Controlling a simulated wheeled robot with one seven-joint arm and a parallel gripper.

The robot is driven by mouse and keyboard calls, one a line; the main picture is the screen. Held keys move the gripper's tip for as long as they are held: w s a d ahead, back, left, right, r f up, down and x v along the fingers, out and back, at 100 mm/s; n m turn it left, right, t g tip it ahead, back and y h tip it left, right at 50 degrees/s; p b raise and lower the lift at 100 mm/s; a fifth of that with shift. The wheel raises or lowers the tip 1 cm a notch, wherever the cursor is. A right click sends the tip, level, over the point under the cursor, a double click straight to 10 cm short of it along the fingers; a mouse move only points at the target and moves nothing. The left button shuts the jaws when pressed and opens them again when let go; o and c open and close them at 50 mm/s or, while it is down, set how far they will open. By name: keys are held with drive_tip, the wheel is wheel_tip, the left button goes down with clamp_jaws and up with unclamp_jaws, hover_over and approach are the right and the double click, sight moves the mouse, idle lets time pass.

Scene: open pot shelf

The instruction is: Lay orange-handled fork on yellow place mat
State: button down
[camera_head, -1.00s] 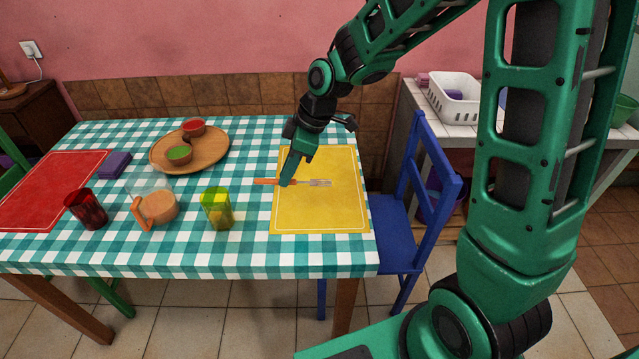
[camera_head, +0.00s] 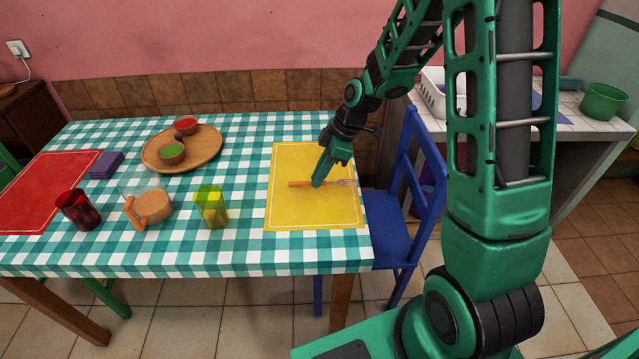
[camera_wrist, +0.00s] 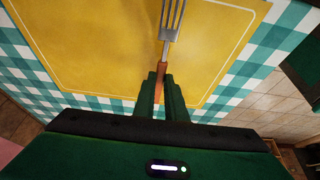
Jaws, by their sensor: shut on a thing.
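The orange-handled fork (camera_head: 301,184) is in my gripper (camera_head: 317,184), over the yellow place mat (camera_head: 300,213). My gripper is shut on its orange handle. The handle points left and the metal tines point right, close to the mat's right edge in the head view. In the wrist view the fork (camera_wrist: 169,34) extends up from between the fingers (camera_wrist: 160,88), with the mat (camera_wrist: 95,45) behind it. I cannot tell whether the fork touches the mat or hangs just above it. The fingers hide part of the handle.
A yellow-green glass (camera_head: 212,206) stands left of the mat, with an orange-handled pitcher (camera_head: 150,206) and red glass (camera_head: 78,209) beyond. A wooden tray (camera_head: 205,150) with two bowls is at the back. A blue chair (camera_head: 395,210) stands at the table's right edge.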

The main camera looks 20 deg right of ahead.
sight(336, 183)
wheel_tip(336, 183, down, 3)
drive_tip(key=shift+f, duration=0.15)
drive_tip(key=c, duration=1.8)
unclamp_jaws()
drive_tip(key=v, duration=1.2)
